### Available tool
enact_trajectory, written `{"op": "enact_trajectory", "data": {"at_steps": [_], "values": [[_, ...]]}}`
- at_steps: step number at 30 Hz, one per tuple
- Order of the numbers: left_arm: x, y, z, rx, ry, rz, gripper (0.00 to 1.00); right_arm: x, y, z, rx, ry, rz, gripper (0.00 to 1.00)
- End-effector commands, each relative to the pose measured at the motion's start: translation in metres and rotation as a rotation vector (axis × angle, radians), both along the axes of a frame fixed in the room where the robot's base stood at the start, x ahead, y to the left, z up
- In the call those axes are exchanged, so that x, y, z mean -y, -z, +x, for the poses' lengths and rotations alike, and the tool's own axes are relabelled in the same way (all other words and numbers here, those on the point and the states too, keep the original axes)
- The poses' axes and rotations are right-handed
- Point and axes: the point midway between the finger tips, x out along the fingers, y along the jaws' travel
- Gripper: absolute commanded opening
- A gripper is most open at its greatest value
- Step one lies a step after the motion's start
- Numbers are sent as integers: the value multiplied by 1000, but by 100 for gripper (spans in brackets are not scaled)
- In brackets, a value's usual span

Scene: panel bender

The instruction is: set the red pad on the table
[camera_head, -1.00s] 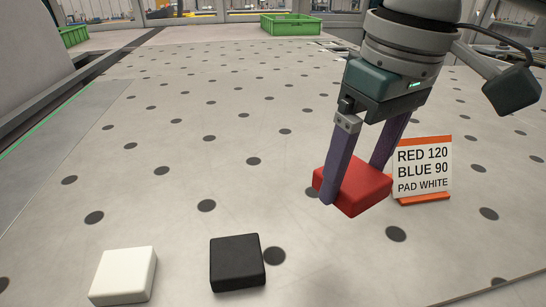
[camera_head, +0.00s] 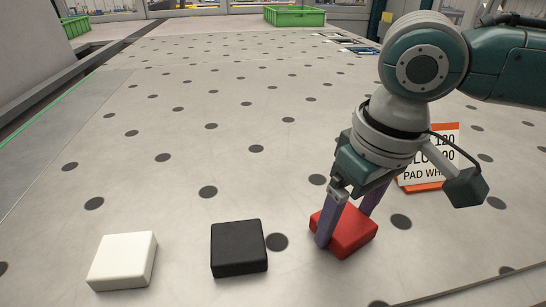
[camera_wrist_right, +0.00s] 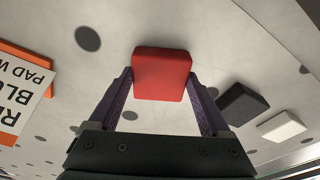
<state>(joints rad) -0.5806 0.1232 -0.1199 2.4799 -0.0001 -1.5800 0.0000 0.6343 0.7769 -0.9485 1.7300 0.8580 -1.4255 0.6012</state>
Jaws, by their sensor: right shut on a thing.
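The red pad (camera_head: 350,232) is a square block with rounded edges, low over the table or touching it; I cannot tell which. My right gripper (camera_head: 345,225) is shut on the red pad, with one purple finger on each side. In the right wrist view the red pad (camera_wrist_right: 162,74) sits between the fingertips (camera_wrist_right: 160,85). The table (camera_head: 150,195) is a pale surface with dark round spots. My left gripper is not in view.
A black pad (camera_head: 239,248) and a white pad (camera_head: 123,261) lie in a row to the left of the red pad. A sign with an orange base (camera_head: 425,186) stands behind my right gripper, partly hidden. A green crate (camera_head: 294,16) is at the far edge. The table's middle is clear.

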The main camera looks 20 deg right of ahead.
Motion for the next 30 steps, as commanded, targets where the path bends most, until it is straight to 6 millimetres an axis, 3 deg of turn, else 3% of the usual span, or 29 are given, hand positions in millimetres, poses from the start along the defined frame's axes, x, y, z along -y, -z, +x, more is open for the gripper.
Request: {"op": "enact_trajectory", "data": {"at_steps": [1,2,6,14,17,30], "values": [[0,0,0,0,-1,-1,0,0,2,0,0,0,0,20],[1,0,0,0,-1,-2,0,0,1,0,0,0,0,85],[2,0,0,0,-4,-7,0,0,1,0,0,0,0,100],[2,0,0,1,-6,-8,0,0,-1,0,0,0,0,100],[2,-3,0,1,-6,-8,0,0,-10,-1,2,0,1,100],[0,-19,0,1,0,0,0,2,-101,-14,3,0,0,100]]}}
